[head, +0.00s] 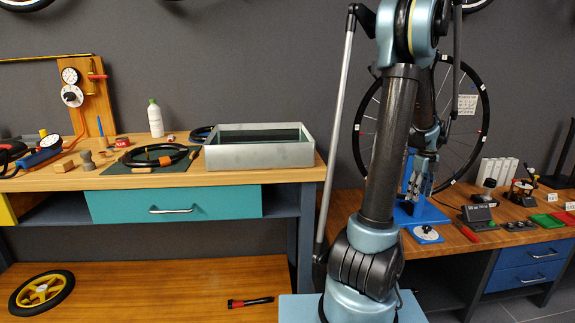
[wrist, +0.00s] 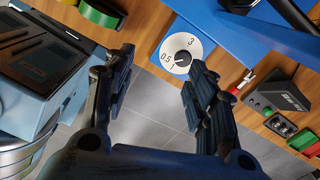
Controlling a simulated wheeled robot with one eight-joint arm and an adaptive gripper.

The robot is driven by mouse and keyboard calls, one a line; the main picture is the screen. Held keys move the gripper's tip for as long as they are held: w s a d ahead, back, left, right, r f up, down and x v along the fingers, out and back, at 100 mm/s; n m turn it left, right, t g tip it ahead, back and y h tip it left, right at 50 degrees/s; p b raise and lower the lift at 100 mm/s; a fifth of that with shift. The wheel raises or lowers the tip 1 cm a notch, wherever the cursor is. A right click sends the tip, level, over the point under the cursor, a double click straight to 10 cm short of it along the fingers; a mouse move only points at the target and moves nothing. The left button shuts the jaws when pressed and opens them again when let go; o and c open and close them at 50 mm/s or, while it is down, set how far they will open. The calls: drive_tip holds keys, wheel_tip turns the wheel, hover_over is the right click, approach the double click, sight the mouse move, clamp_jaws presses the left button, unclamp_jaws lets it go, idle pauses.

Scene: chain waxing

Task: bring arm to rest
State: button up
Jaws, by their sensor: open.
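My arm stands upright in the head view, and its upper part runs out of the top of the picture. My gripper (head: 420,178) hangs behind the arm column, in front of the wheel stand, partly hidden by my arm. In the wrist view my gripper (wrist: 158,90) shows its two dark fingers spread apart, with nothing between them. The grey floor and the bench's front edge show between and below the fingers.
A round dial (wrist: 180,52) lies on the right bench near the fingertips, beside a blue stand base (head: 418,212). A spoked wheel (head: 478,130) stands behind. A metal tank (head: 258,153) sits on the left bench's right end. A yellow wheel (head: 42,292) lies on the lower shelf.

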drive_tip(key=s+a+r+n, duration=0.2)
drive_tip(key=s+a+n, duration=0.1)
drive_tip(key=a+n, duration=0.3)
drive_tip(key=s+a+r+n+t, duration=0.1)
drive_tip(key=s+a+r+n, duration=0.2)
drive_tip(key=a, duration=0.5)
drive_tip(key=s+a+r+n, duration=0.1)
drive_tip(key=s+a+n, duration=0.1)
drive_tip(key=a+n, duration=0.4)
drive_tip(key=s+a+f+n, duration=0.3)
drive_tip(key=s+a+n, duration=0.4)
drive_tip(key=n, duration=0.1)
drive_tip(key=s+a+f+n+t, duration=0.1)
drive_tip(key=s+a+f+n, duration=0.3)
drive_tip(key=s+a+n, duration=0.3)
drive_tip(key=shift+s+a+n, duration=0.2)
drive_tip(key=shift+s+n, duration=0.5)
drive_tip(key=shift+s, duration=0.1)
